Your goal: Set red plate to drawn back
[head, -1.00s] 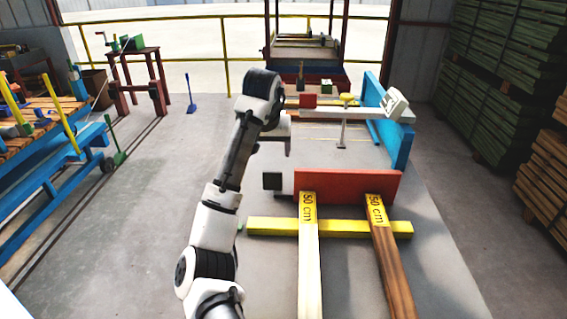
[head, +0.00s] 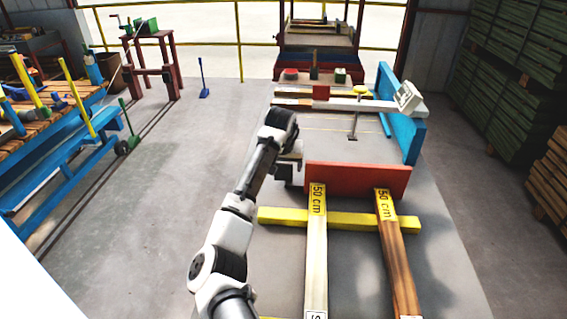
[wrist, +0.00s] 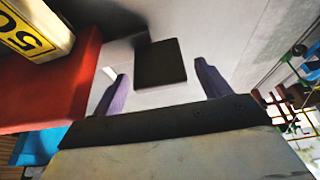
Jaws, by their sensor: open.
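The red plate (head: 358,180) stands upright behind the ends of two beams marked 50 cm. In the wrist view the red plate (wrist: 45,92) is at the left. A dark square block (wrist: 160,65) lies beyond the plate's left end in the head view. My gripper (wrist: 161,72) is open, its two purple fingers on either side of the block in the wrist view. I cannot tell whether they touch it. In the head view my gripper (head: 290,168) is beside the plate's left end, and the arm partly hides the block.
A yellow bar (head: 340,219) lies crosswise under the pale and brown beams. A blue panel (head: 405,115) and a white arm with a display box (head: 407,97) stand farther back. A blue bench (head: 60,140) is at the left.

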